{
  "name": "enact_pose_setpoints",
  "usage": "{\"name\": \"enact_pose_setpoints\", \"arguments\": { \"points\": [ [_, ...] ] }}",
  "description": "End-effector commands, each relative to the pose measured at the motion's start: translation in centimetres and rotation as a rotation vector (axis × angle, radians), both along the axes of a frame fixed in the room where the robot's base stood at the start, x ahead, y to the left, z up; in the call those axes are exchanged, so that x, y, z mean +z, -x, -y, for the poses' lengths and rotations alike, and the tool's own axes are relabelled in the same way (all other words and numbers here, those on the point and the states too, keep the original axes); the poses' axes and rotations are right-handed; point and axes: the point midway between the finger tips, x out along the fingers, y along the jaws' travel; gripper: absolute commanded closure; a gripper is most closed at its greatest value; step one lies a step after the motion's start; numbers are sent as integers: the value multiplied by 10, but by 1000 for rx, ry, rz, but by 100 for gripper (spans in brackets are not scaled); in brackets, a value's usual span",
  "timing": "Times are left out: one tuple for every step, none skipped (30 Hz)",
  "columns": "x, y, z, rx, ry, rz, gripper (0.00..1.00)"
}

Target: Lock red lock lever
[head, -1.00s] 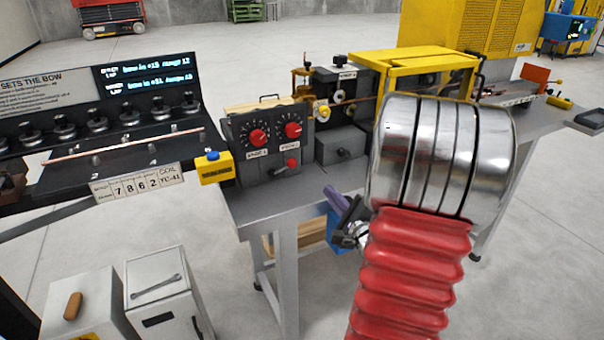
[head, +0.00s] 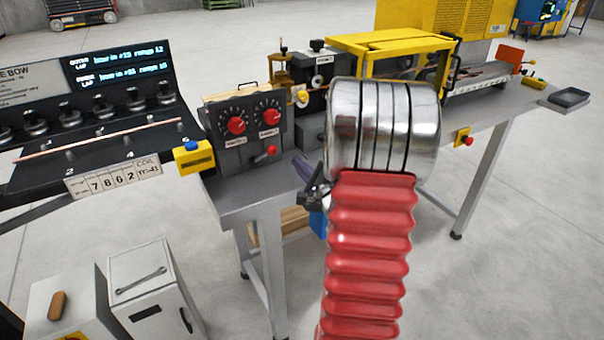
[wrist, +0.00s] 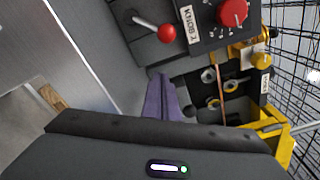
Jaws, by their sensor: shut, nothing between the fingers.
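The red-knobbed lever (head: 271,150) sits low on the front of the dark control box (head: 222,128), below its two red dials. In the head view its knob is at the right end of its short arm. In the wrist view the lever (wrist: 166,33) shows a pale shaft running left from the round red knob. My gripper (head: 301,166) is shut and empty, its purple fingers right of and a little below the lever. In the wrist view the fingers (wrist: 160,82) point toward the knob, with a gap between. My arm hides part of the bench.
A yellow block with a blue button (head: 192,152) stands left of the control box. Rollers and a yellow guard frame (head: 385,42) stand to the right, with a red-button yellow box (head: 463,138) on the bench's front. Free floor lies before the bench.

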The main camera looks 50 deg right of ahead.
Motion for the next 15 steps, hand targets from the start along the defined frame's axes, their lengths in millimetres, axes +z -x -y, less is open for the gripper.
{"name": "enact_pose_setpoints", "arguments": {
  "points": [
    [0, -7, 2, 1, 0, 0, 100],
    [0, -10, 3, 2, 0, 1, 100],
    [0, -15, 5, 1, 1, 2, 100],
    [-1, -18, 6, 2, 0, 1, 100],
    [2, -20, 1, 3, 1, 1, 100],
    [5, -22, -2, 3, 1, 1, 100],
    [7, -24, -5, 2, 2, 2, 100],
    [8, -25, -7, 2, 2, 2, 100],
    [10, -28, -10, 3, 1, 1, 100],
    [12, -29, -13, 2, 2, 2, 100],
    [13, -31, -15, 2, 2, 2, 100],
    [15, -32, -17, 1, 2, 1, 100],
    [16, -33, -18, 1, 2, 1, 100],
    [16, -34, -20, 1, 1, 0, 100],
    [17, -35, -21, 1, 1, 0, 100]
  ]
}}
